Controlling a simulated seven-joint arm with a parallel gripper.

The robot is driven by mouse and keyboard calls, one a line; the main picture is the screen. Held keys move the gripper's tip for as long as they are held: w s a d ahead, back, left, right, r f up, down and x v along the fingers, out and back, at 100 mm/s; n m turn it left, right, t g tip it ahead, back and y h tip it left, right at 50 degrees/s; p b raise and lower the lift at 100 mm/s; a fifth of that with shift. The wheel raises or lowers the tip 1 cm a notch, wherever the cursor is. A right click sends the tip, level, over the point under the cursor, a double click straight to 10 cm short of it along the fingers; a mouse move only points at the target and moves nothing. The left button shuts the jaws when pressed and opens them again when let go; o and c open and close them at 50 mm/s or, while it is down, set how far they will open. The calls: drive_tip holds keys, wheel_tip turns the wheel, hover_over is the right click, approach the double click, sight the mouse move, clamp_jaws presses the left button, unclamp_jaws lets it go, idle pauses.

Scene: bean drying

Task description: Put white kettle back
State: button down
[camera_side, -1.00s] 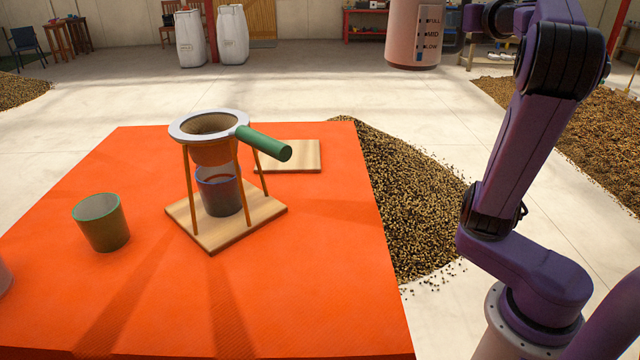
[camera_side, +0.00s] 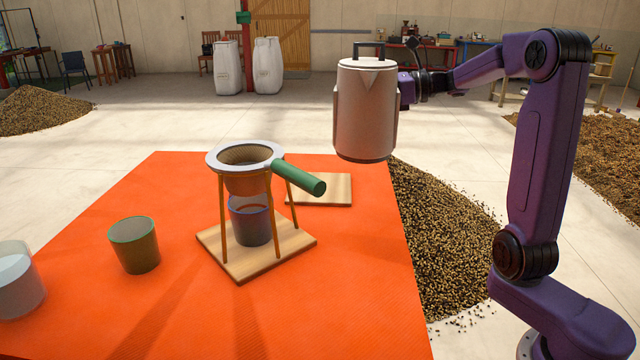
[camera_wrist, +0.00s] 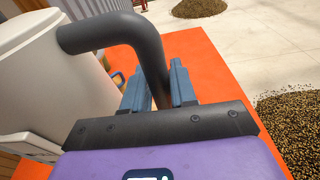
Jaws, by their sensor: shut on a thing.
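The white kettle (camera_side: 366,112) is upright in the air above the back right of the orange table, near a square wooden board (camera_side: 322,189). My gripper (camera_side: 408,88) is at the kettle's right side. In the wrist view my gripper (camera_wrist: 158,88) is shut on the kettle's dark handle (camera_wrist: 148,52), and the pale kettle body (camera_wrist: 35,65) fills the left side. The kettle's base is clear of the board, which lies lower and to the left of it in the side view.
A dripper stand (camera_side: 257,262) with a green-handled filter (camera_side: 300,178) and a cup (camera_side: 250,222) stands mid-table. A green-rimmed cup (camera_side: 134,246) and a pale cup (camera_side: 18,288) are at left. A bean heap (camera_side: 440,235) lies right of the orange table (camera_side: 330,300).

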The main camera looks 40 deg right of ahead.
drive_tip(key=w+f, duration=1.3)
drive_tip(key=w, duration=0.1)
drive_tip(key=shift+d, duration=0.45)
drive_tip(key=c, duration=0.9)
unclamp_jaws()
drive_tip(key=shift+f, duration=0.2)
drive_tip(key=shift+r, duration=0.15)
